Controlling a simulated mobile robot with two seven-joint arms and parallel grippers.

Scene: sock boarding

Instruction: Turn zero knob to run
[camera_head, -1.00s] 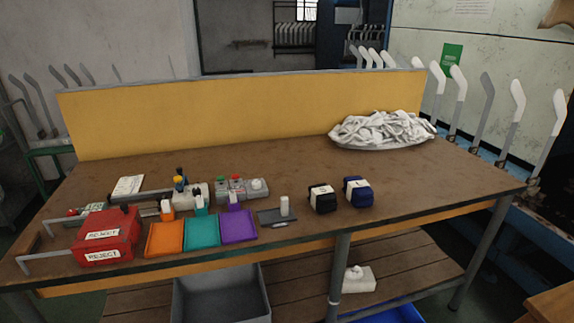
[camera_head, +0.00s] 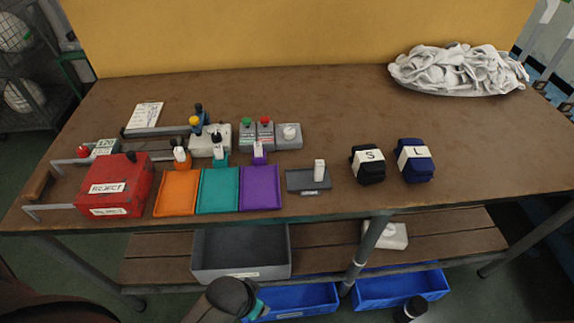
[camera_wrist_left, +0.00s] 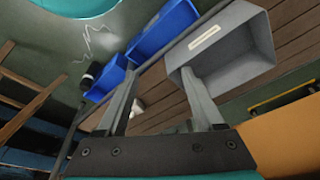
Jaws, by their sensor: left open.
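Several knobs stand on the brown bench in the head view; no label reads clearly as zero or run. A grey box carries a white knob (camera_head: 290,131). Beside it are two small boxes with a green knob (camera_head: 246,122) and a red knob (camera_head: 265,120). A pale block carries a yellow knob (camera_head: 195,123) and dark knobs. A small gauge box (camera_head: 104,147) stands at the left. My left gripper (camera_wrist_left: 158,73) is open and empty in the left wrist view, below the bench top by the grey bin. My right gripper is not clearly visible.
A red reject box (camera_head: 114,184), orange (camera_head: 177,192), teal (camera_head: 217,190) and purple (camera_head: 260,187) trays line the bench front. Dark bundles S (camera_head: 367,165) and L (camera_head: 413,160) sit right of them. A grey bin (camera_head: 241,254) and blue bins (camera_head: 402,289) are below.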

